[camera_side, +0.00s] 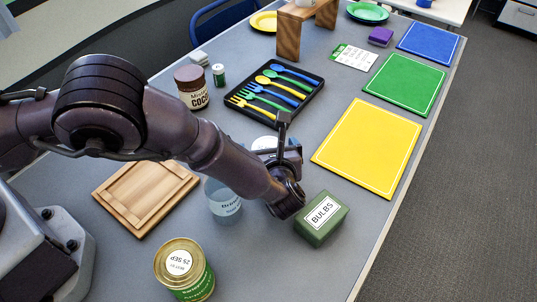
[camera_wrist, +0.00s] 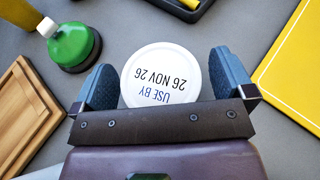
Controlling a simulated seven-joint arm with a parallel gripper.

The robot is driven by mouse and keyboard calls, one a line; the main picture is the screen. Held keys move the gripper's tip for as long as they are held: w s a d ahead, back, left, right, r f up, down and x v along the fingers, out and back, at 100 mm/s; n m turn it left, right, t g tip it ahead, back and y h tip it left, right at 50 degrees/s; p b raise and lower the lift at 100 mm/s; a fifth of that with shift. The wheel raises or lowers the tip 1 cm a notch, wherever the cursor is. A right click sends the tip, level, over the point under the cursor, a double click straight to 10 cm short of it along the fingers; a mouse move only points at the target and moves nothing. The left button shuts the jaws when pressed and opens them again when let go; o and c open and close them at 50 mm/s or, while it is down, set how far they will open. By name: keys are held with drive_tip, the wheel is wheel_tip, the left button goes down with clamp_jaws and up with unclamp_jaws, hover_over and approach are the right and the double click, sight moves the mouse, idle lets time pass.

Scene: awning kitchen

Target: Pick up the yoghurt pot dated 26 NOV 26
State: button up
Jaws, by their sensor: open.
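The yoghurt pot (camera_wrist: 160,70) shows from above in the wrist view, with a round white lid printed "USE BY 26 NOV 26", upside down in the picture. My gripper (camera_wrist: 165,78) is open, with one blue-grey finger on each side of the lid. Narrow gaps show beside the lid, and it is not gripped. How deep the fingertips reach beside the pot is not clear. In the side view my gripper (camera_side: 281,150) points down at mid-table, and a bit of the white lid (camera_side: 264,141) shows behind it. The rest of the pot is hidden there.
A black cutlery tray (camera_side: 313,100) lies behind my gripper. A yellow mat (camera_side: 370,147) is to the right, with a green BULBS box (camera_side: 322,219) in front. A wooden board (camera_side: 145,196), clear jar (camera_side: 222,200) and tin (camera_side: 184,270) are left. A green-topped object (camera_wrist: 72,46) stands near the pot.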

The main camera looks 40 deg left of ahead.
drive_tip(key=shift+c, duration=0.5)
drive_tip(key=c, duration=0.9)
